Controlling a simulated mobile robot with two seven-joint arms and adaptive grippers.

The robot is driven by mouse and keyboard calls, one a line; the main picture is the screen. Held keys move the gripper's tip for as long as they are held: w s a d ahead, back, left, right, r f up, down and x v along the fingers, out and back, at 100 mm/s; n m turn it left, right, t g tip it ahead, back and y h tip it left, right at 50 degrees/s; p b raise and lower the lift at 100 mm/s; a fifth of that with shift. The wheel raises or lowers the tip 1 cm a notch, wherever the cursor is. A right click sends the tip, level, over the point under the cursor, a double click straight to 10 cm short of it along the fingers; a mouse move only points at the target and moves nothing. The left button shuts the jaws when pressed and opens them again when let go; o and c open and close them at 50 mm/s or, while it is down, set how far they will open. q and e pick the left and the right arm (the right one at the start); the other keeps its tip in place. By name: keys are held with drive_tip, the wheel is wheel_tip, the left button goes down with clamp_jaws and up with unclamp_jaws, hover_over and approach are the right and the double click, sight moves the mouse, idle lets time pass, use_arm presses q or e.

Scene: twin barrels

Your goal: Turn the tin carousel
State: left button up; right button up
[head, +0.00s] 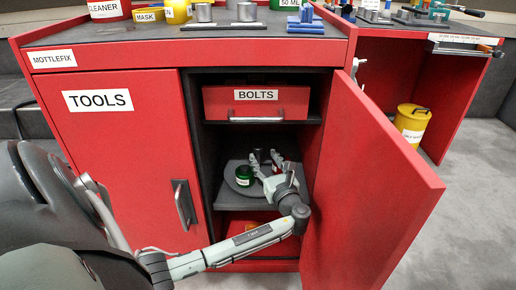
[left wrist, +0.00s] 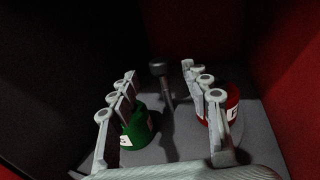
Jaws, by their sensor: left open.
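The tin carousel (head: 232,184) is a round dark grey turntable on the shelf inside the open red cabinet. A green tin (head: 244,175) stands on it at the left; it also shows in the left wrist view (left wrist: 138,132). A red tin (left wrist: 231,104) stands at the right, partly behind a finger. A dark post with a round knob (left wrist: 158,68) rises between the tins. My left gripper (head: 265,162) is open over the carousel. In the left wrist view its fingers (left wrist: 159,76) lie on either side of the post, with no clear grip on anything. My right gripper is out of view.
The open red door (head: 370,180) stands close to the right of my left arm. A red BOLTS drawer (head: 256,103) is above the carousel. The closed TOOLS door (head: 110,160) is at the left. A yellow container (head: 411,124) stands under the other bench.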

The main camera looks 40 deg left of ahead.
sight(259, 151)
use_arm(q)
drive_tip(key=b+x, duration=0.1)
drive_tip(key=x, duration=0.5)
drive_tip(key=shift+a+b, duration=0.15)
drive_tip(key=shift+b, duration=0.15)
drive_tip(key=shift+c, duration=0.4)
clamp_jaws()
